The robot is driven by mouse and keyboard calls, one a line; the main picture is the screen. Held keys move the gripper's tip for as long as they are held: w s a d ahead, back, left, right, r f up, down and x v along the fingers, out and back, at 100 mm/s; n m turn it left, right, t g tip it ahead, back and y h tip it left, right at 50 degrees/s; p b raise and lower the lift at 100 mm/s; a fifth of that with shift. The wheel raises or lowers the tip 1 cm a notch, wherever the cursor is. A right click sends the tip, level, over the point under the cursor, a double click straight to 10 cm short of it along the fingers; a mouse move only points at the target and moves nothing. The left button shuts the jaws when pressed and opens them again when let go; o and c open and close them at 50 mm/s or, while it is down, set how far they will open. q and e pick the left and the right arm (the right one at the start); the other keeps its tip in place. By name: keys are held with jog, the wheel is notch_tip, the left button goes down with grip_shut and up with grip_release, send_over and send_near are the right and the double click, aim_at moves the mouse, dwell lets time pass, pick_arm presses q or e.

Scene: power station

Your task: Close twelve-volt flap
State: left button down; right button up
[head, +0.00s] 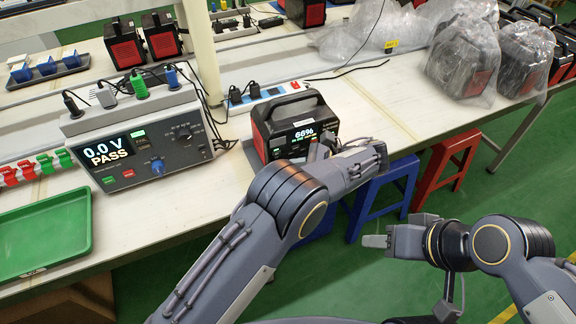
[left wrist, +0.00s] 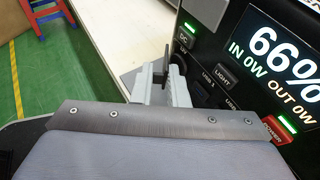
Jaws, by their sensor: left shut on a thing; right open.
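The black and red power station (head: 293,122) stands on the workbench, its lit screen reading 66%. Its front panel (left wrist: 230,85) fills the right of the left wrist view, with DC, LIGHT and USB marks. My left gripper (head: 318,150) is at the panel's lower front. In the left wrist view its grey fingers (left wrist: 163,88) are shut on a thin dark piece, which looks like the twelve-volt flap (left wrist: 166,60), beside a round dark socket (left wrist: 177,70). The fingers hide part of the flap, so its exact angle is unclear. My right gripper (head: 376,241) is open and empty, away from the bench.
A tester (head: 140,140) reading 0.0 V PASS stands left of the power station, with a green tray (head: 45,235) nearby. A power strip (head: 265,92) lies behind. Blue (head: 385,190) and red (head: 445,160) stools stand by the bench. Bagged units (head: 465,60) sit at the right.

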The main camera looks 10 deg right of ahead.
pick_arm(q)
jog(key=shift+w+n+g, duration=0.1)
jog(key=shift+n+g, duration=0.2)
jog(key=shift+g, duration=0.2)
jog(key=c, duration=1.5)
grip_release()
jog(key=shift+r, duration=0.1)
